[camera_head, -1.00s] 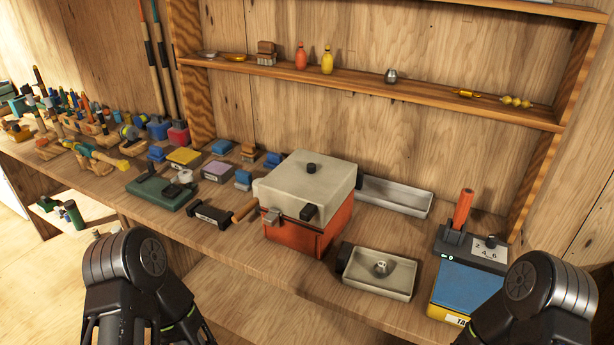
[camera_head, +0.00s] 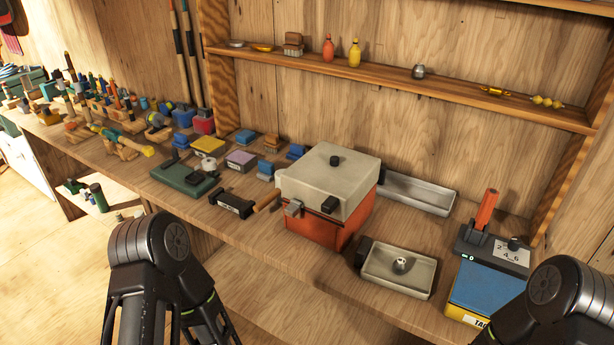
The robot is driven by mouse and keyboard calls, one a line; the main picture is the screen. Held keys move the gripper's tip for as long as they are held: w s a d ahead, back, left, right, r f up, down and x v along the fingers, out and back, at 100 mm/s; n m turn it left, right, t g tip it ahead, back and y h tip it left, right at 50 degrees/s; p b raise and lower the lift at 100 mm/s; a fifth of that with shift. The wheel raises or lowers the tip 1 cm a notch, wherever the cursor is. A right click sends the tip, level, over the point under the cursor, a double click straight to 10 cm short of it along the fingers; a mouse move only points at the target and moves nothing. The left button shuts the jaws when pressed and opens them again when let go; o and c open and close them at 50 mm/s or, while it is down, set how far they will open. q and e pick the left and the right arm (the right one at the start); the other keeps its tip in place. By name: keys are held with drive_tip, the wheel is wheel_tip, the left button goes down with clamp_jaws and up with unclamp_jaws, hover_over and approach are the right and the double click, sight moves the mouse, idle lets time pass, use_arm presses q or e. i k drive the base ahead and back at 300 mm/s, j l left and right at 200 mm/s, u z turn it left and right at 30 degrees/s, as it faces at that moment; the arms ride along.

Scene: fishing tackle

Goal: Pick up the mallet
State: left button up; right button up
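The mallet has a black head (camera_head: 233,205) with a pale label and a wooden handle (camera_head: 267,199). It lies on the wooden bench, near its front edge. The handle points right, toward the orange box, and its far end lies close to the box's left side. My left arm comes up from the bottom of the view, in front of the bench, to the left of and below the mallet. My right arm is at the lower right corner, far from the mallet. The fingers of both grippers are out of view.
An orange box with a cream lid (camera_head: 327,176) stands right of the mallet. A dark green tool base (camera_head: 186,179) is to its left, and small coloured boxes (camera_head: 241,160) lie behind. A metal tray (camera_head: 400,268) and a blue-yellow device (camera_head: 484,292) are farther right.

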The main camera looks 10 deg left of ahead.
sight(276, 194)
drive_tip(key=j+z, duration=0.1)
drive_tip(key=z, duration=0.35)
drive_tip(key=j+z, duration=0.15)
drive_tip(key=z, duration=0.3)
drive_tip(key=j+z, duration=0.15)
drive_tip(key=z, duration=0.3)
drive_tip(key=k+j+z, duration=0.25)
drive_tip(key=j, duration=0.25)
drive_tip(key=k+j+z, duration=0.1)
drive_tip(key=j+z, duration=0.15)
drive_tip(key=j, duration=0.3)
drive_tip(key=k+j+z, duration=0.2)
drive_tip(key=j, duration=0.25)
drive_tip(key=k+j+z, duration=0.25)
drive_tip(key=j, duration=0.15)
drive_tip(key=k+j+z, duration=0.25)
drive_tip(key=k+j, duration=0.9)
drive_tip(key=j, duration=0.2)
